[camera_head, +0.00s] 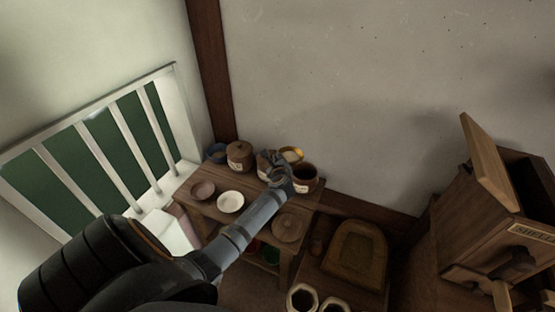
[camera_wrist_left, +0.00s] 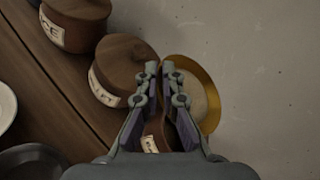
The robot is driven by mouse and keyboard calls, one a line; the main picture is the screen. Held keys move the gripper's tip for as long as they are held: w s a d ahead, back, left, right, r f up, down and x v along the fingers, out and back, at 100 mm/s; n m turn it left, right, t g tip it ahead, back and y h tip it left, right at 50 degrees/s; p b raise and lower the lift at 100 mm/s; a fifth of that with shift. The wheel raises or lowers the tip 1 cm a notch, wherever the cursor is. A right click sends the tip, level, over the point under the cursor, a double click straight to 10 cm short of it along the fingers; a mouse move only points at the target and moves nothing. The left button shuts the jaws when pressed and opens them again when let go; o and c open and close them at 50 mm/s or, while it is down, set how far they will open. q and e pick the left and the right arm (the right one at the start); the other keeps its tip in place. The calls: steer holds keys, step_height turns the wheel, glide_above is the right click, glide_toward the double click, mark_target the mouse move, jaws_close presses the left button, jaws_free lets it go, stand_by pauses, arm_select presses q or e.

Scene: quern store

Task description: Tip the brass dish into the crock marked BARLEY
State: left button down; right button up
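The brass dish (camera_head: 291,154) shows as a yellow-rimmed round dish with pale contents at the back of the small table. In the left wrist view the dish (camera_wrist_left: 203,98) lies against my fingertips. My left gripper (camera_head: 277,171) has its fingers close together at the dish's near rim, with the rim seeming to pass between the fingertips (camera_wrist_left: 160,70). An open dark brown crock (camera_head: 305,172) stands just right of the gripper; its label is too small to read. In the wrist view a pale label below my fingers is partly hidden. My right gripper is not in view.
Lidded crocks (camera_head: 239,154) (camera_wrist_left: 124,62) stand along the table's back, their labels only partly legible. A blue bowl (camera_head: 217,153), a white dish (camera_head: 231,202), a brown dish (camera_head: 203,189) and a round wooden lid (camera_head: 289,227) are nearby. A wall rises close behind.

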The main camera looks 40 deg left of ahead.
arm_select(q)
steer(key=shift+s+d+f+m+g+y+b, duration=0.1)
steer(key=shift+d+f+m+g+y+b, duration=0.1)
steer(key=shift+f+m+b, duration=0.3)
steer(key=shift+d+f+m+g+y+b, duration=0.1)
steer(key=shift+f+y+b, duration=0.15)
steer(key=shift+f, duration=0.45)
stand_by(0.3)
steer(key=shift+a, duration=0.1)
steer(key=shift+d+r+m+y+p, duration=0.25)
steer(key=shift+r+m+p, duration=0.25)
steer(key=shift+r, duration=0.1)
steer(key=shift+w+d+r+m+y, duration=0.15)
steer(key=shift+w+r+m+y, duration=0.05)
steer(key=shift+r+m+y, duration=0.2)
steer(key=shift+w+d+r+m+y, duration=0.2)
steer(key=shift+r+m, duration=0.1)
steer(key=shift+m, duration=0.2)
